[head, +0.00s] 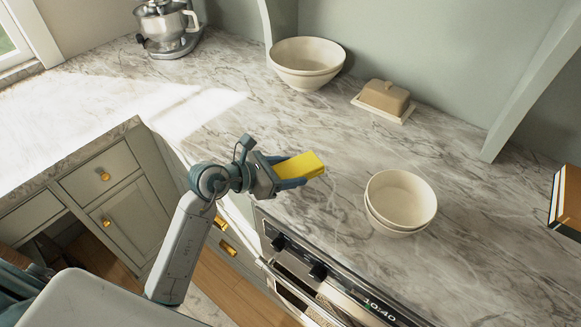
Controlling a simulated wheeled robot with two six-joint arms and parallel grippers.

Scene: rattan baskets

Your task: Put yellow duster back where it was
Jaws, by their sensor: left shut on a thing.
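The yellow duster (301,165) is a small yellow block in the head view, near the middle. My left gripper (292,172) is shut on it. It holds the duster over the front part of the marble counter (300,118), left of the small stacked bowls. Whether the duster touches the counter or hangs just above it, I cannot tell. My right gripper is not in view.
Small stacked cream bowls (400,200) stand right of the duster. Larger bowls (306,62), a butter dish (384,98) and a stand mixer (168,25) stand at the back. A book (568,200) is at the right edge. The middle of the counter is clear.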

